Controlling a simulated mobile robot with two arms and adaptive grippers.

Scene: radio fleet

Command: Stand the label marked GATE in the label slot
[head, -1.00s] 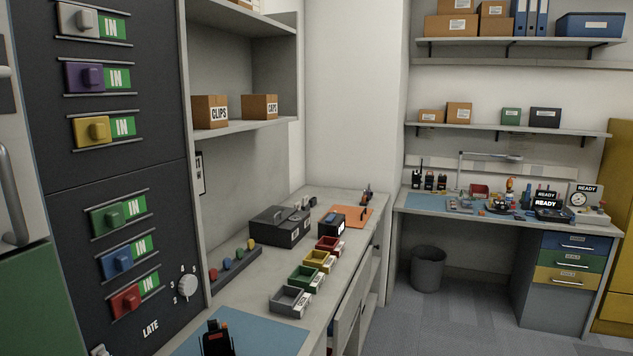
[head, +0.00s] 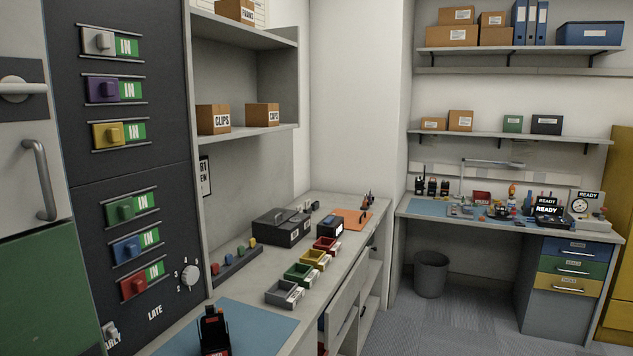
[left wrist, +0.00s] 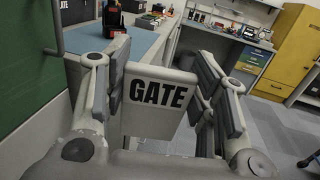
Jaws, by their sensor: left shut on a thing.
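The label marked GATE (left wrist: 157,94) is a pale plate with bold black letters. In the left wrist view it sits between the fingers of my left gripper (left wrist: 160,100), which is shut on it. The lettering is upright and faces the camera. It is held in the air, in front of the counter and above the floor. The label does not show in the head view. My right gripper is in neither view. I cannot make out the label slot in these frames.
A counter holds a blue mat (head: 257,325) with a black radio-like device (head: 213,332), several coloured bins (head: 300,273) and a dark box (head: 281,227). A dark panel with sliders (head: 128,215) stands left. Open floor (head: 440,315) lies right, before a second desk.

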